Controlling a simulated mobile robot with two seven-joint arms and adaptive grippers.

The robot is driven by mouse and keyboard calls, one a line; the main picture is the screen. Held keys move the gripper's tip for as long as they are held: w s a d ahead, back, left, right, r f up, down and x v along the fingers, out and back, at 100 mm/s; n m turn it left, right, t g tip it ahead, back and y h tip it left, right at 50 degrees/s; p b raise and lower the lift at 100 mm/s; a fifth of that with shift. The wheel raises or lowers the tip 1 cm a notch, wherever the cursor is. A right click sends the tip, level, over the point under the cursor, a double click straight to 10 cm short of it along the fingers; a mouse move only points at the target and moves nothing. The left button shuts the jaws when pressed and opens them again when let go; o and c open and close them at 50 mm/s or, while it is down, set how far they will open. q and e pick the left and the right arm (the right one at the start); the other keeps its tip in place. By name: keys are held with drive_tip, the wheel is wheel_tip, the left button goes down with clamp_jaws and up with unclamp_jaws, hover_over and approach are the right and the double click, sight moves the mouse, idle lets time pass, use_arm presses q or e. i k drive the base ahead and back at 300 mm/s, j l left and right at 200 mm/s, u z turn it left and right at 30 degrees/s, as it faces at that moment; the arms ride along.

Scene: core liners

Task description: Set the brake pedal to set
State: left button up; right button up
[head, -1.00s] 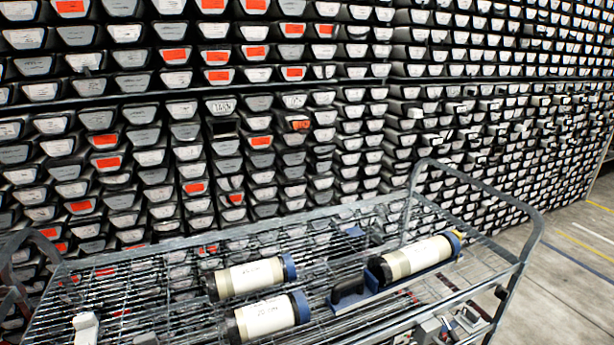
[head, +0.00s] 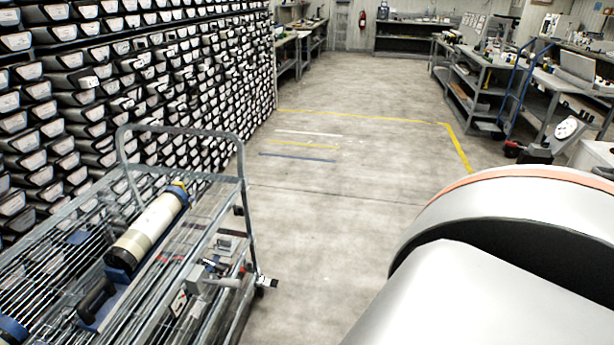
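The wire-shelf cart (head: 243,185) stands at the lower left, beside the wall of trays. A small dark part with a pale tip (head: 266,283) sticks out low at the cart's right end, near a wheel. It may be the brake pedal, but it is too small to tell, and its setting cannot be read. Neither of my grippers is in view. A large white and orange link of my own fills the lower right and hides the floor behind it.
Stacked trays (head: 100,78) line the left wall. The floor (head: 350,180) right of the cart is clear, with yellow tape (head: 455,145) on it. Benches (head: 470,85) stand at the far right.

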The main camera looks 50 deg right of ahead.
sight(271, 283)
drive_tip(key=z, duration=1.25)
drive_tip(key=u, duration=0.3)
drive_tip(key=i+l+u, duration=0.1)
drive_tip(key=l+u, duration=0.35)
drive_tip(key=i+l+u, duration=0.1)
drive_tip(key=l+u, duration=0.2)
drive_tip(key=u, duration=0.15)
drive_tip(key=l+u, duration=0.3)
drive_tip(key=l, duration=0.65)
drive_tip(key=k+l, duration=0.1)
drive_tip(key=l, duration=1.05)
